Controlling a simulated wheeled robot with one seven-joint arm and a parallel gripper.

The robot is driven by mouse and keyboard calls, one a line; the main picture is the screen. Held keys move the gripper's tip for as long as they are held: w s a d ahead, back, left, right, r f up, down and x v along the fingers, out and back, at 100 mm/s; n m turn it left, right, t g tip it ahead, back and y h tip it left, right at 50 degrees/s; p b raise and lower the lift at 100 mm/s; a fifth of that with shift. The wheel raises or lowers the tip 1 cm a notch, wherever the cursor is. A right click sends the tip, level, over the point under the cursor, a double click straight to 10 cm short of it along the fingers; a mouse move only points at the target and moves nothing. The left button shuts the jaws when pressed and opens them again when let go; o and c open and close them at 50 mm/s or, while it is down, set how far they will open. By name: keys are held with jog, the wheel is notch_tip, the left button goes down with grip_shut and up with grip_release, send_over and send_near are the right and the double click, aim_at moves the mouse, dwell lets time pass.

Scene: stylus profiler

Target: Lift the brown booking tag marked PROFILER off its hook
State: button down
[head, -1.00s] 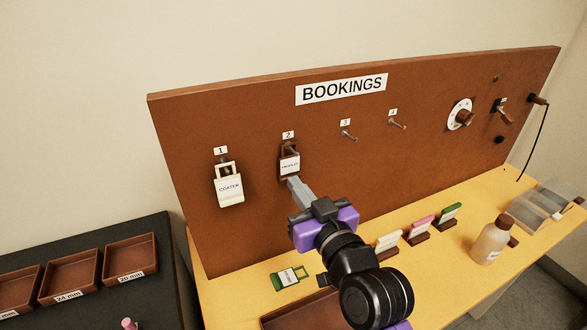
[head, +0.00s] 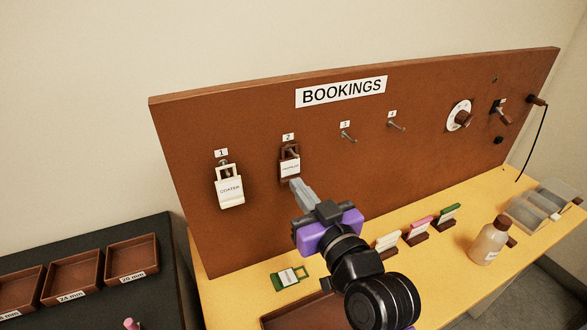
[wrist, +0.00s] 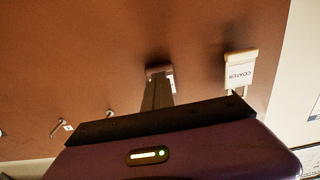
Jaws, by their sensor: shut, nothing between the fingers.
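The brown booking tag (head: 289,167) with a white label hangs on hook 2 (head: 290,150) of the upright brown board, seen in the head view. My gripper (head: 298,186) is shut and empty, its fingertips at or just below the lower edge of the tag. I cannot tell whether they touch it. In the wrist view the fingers (wrist: 157,92) point at the board and hide most of the tag (wrist: 160,70); only its edge shows beyond them.
A cream COATER tag (head: 228,188) hangs on hook 1, left of the brown tag. Hooks 3 (head: 348,137) and 4 (head: 397,126) are bare. A green tag (head: 290,278) lies on the yellow bench (head: 235,308). A bottle (head: 490,242) and upright cards (head: 418,230) stand right of my arm.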

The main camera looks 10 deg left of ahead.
jog(key=shift+s+d+r, duration=0.1)
jog(key=shift+s+d, duration=0.05)
jog(key=shift+s, duration=0.05)
dwell(0.3)
jog(key=v, duration=0.7)
jog(key=shift+s+d, duration=0.25)
jog(key=shift+s, duration=0.1)
dwell(0.6)
jog(key=c, duration=1.7)
grip_release()
jog(key=shift+c, duration=0.3)
jog(key=shift+b+v, duration=0.3)
jog(key=shift+v, duration=2.2)
